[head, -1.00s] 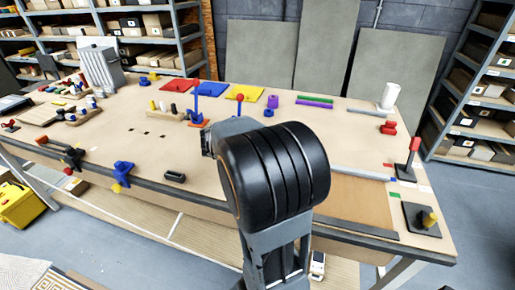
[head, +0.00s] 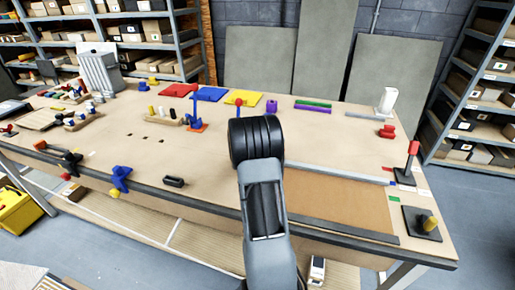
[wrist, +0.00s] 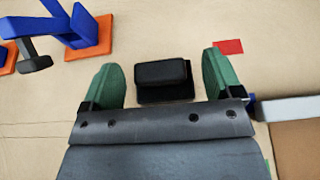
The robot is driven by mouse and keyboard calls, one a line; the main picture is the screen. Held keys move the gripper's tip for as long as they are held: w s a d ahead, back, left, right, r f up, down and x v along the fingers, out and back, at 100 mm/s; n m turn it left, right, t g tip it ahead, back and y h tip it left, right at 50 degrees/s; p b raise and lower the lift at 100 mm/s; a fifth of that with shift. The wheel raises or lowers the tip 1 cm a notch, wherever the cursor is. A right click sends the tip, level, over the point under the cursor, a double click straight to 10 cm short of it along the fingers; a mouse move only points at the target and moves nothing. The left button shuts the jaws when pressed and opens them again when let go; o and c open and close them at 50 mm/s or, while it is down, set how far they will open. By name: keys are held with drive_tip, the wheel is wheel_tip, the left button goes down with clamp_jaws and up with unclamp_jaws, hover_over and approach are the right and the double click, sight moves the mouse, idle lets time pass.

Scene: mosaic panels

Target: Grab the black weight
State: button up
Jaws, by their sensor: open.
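My gripper (wrist: 161,66) is open, with one green finger on each side of a black weight (wrist: 163,75). The weight is a dark block on a slightly wider dark base, lying on the tabletop between the fingers. In the head view my arm hides both the gripper and the weight.
A blue stand on an orange base (wrist: 90,40) with a dark hammer-shaped piece (wrist: 34,62) is at upper left. A red patch (wrist: 228,47) lies beyond the right finger. A pale bar (wrist: 290,108) and brown panel (wrist: 298,148) are at right. The table (head: 330,135) carries other items.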

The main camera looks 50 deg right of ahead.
drive_tip(key=shift+p+x, duration=0.35)
drive_tip(key=shift+x, duration=1.15)
drive_tip(key=shift+c, duration=0.2)
drive_tip(key=shift+r, duration=0.1)
drive_tip(key=c, duration=1.5)
drive_tip(key=shift+w+r, duration=0.1)
drive_tip(key=shift+c, duration=0.2)
drive_tip(key=shift+r, duration=0.1)
